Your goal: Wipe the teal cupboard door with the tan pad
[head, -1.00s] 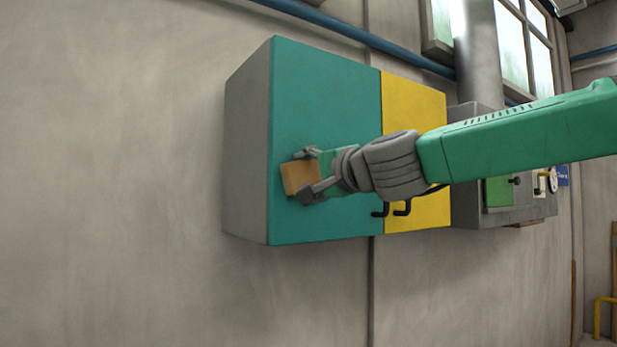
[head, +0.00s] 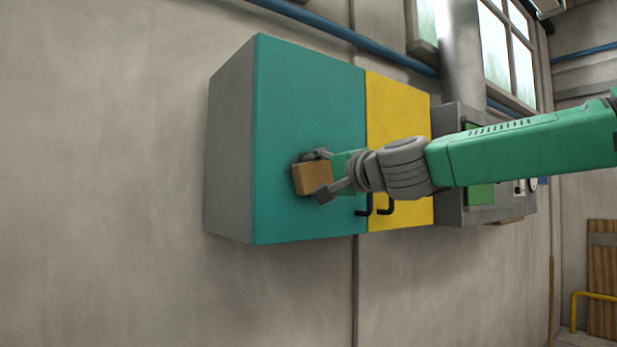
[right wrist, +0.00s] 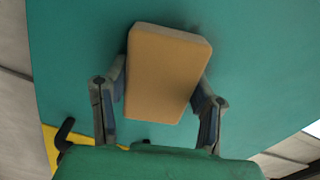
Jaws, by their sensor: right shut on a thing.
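The teal cupboard door (head: 300,100) is the left door of a grey wall cupboard and is closed. It fills much of the right wrist view (right wrist: 75,60). My right gripper (head: 317,175) is shut on the tan pad (head: 311,179), one finger on each side of it. The pad is in front of the middle of the teal door. In the right wrist view the pad (right wrist: 165,72) stands out between the fingers toward the door. I cannot tell whether it touches the door. My left gripper is not in view.
A yellow door (head: 398,120) adjoins the teal door on the right. Two black handles (head: 375,206) stick out near their shared edge, just below my right wrist. A grey box (head: 455,118) is on the wall further right. The wall left of the cupboard is bare.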

